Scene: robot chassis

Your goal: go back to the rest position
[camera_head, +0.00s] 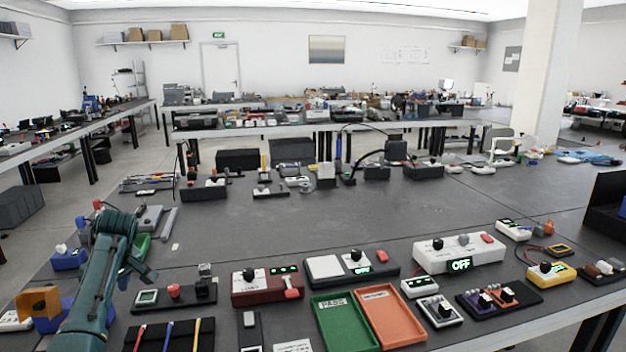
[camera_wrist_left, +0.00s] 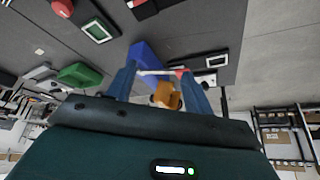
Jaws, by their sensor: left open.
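My left arm comes in at the lower left of the head view, over the left end of the near dark table (camera_head: 260,215). A blue block (camera_wrist_left: 143,56) and an orange-tan piece (camera_wrist_left: 167,96) show between and beyond the fingers, and nothing looks gripped. My right gripper is in neither view.
Near the front edge are a green tray (camera_head: 346,318), an orange tray (camera_head: 390,314), a dark red box (camera_head: 267,286) and a white box reading OFF (camera_head: 458,253). An orange bracket (camera_head: 38,301) stands left of my arm. The table's middle is clear.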

